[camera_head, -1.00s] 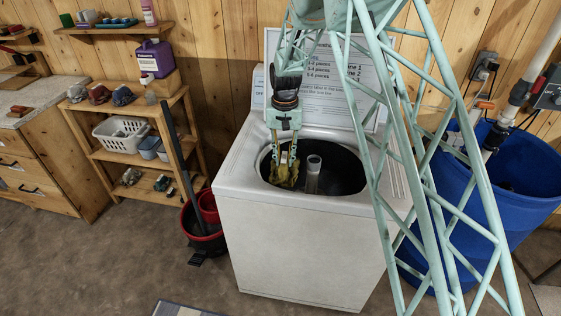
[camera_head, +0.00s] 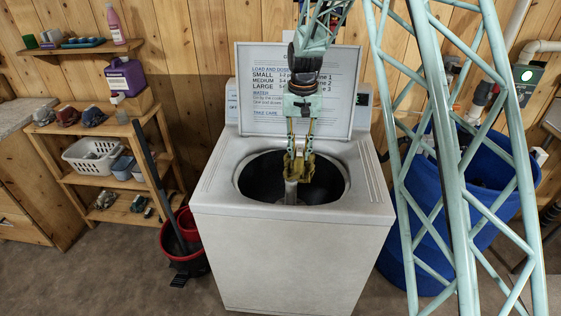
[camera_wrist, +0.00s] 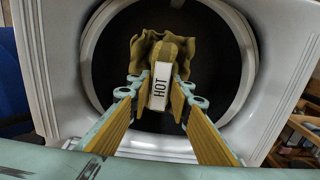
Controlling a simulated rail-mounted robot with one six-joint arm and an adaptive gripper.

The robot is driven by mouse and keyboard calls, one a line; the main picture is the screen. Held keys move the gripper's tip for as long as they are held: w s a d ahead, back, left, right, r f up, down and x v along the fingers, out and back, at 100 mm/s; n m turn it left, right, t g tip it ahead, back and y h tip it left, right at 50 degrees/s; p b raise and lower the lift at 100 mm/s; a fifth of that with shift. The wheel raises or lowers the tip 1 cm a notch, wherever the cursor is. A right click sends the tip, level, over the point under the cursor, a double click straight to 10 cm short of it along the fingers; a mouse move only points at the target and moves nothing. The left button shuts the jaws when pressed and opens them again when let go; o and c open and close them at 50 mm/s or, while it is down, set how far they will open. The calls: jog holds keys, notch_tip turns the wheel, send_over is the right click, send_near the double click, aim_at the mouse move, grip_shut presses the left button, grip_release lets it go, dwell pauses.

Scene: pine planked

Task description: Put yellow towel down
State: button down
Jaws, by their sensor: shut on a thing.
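My gripper (camera_head: 301,157) is shut on the yellow towel (camera_head: 297,170), a small crumpled cloth. It holds the towel over the open tub of the white top-loading washer (camera_head: 290,245), in front of the agitator. In the wrist view the towel (camera_wrist: 148,50) is bunched between and beyond the fingertips of my gripper (camera_wrist: 161,85). A white tag reading "HOT" (camera_wrist: 160,88) lies between the fingers there. The dark tub (camera_wrist: 215,60) shows behind the towel. How high the towel is above the tub floor is hard to tell.
The washer's raised lid (camera_head: 345,85) with printed instructions stands behind my gripper. A blue barrel (camera_head: 420,215) is at the right. A wooden shelf (camera_head: 75,185) with a white basket (camera_head: 92,155) and a red bucket (camera_head: 188,225) stand at the left.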

jog(key=s+d+r+m+b, duration=0.1)
jog(key=d+r, duration=0.2)
jog(key=d, duration=0.5)
jog(key=s+d+r+m+b, duration=0.1)
jog(key=d+r, duration=0.1)
jog(key=d, duration=0.6)
jog(key=shift+d+r, duration=0.4)
